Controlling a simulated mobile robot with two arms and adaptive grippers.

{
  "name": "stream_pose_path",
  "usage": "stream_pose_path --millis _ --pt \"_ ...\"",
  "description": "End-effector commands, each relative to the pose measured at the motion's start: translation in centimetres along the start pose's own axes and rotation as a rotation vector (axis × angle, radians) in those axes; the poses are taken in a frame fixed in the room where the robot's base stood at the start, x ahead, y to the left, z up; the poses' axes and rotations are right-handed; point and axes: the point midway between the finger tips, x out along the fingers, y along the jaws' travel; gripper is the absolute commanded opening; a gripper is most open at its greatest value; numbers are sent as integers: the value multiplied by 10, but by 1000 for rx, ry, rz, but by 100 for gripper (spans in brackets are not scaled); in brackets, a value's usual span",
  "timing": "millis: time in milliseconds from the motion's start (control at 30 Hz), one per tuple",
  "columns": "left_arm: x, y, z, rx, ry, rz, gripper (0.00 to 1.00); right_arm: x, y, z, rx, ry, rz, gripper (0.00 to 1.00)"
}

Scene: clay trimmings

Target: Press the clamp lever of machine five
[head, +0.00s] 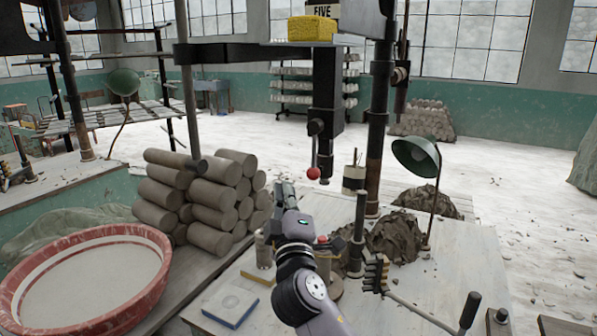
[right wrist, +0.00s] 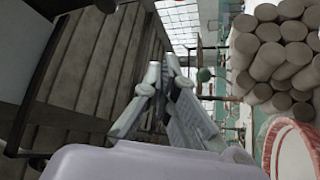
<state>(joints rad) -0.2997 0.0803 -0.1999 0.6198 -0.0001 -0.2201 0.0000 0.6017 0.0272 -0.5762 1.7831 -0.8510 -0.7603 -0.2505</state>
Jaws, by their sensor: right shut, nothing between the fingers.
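Machine five, marked by a FIVE sign (head: 322,11), has a black post (head: 377,120) and a crossbar. A short lever with a red ball knob (head: 313,173) hangs from its black block (head: 325,90). A longer lever with a black grip (head: 470,310) slants low at the right of the bench. No label tells which one is the clamp lever. My right gripper (head: 285,188) is shut and empty, left of the red knob and slightly lower, apart from it in the picture. In the right wrist view its fingertips (right wrist: 164,62) meet. My left gripper is out of view.
Stacked clay cylinders (head: 205,195) stand left of my right gripper, with a red-rimmed basin (head: 85,275) nearer. A green lamp (head: 417,157) and dark clay heaps (head: 395,238) stand at right. A yellow sponge (head: 312,28) lies atop the machine. A blue-edged block (head: 230,306) lies on the bench.

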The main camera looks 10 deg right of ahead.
Motion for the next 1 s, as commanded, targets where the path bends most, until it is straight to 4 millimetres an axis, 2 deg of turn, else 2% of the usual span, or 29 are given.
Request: stream_pose_path --millis 167,267,733,833,1000 --pt "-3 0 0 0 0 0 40 5 1 0 1 -2 -1 0" --pt "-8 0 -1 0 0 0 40 17 2 0 0 -2 -1 0" --pt "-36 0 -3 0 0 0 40 103 2 0 0 -3 -2 0" --pt "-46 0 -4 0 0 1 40 95 2 18 -2 -5 -4 0" --pt "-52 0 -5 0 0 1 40 89 0 34 1 -3 -3 0"
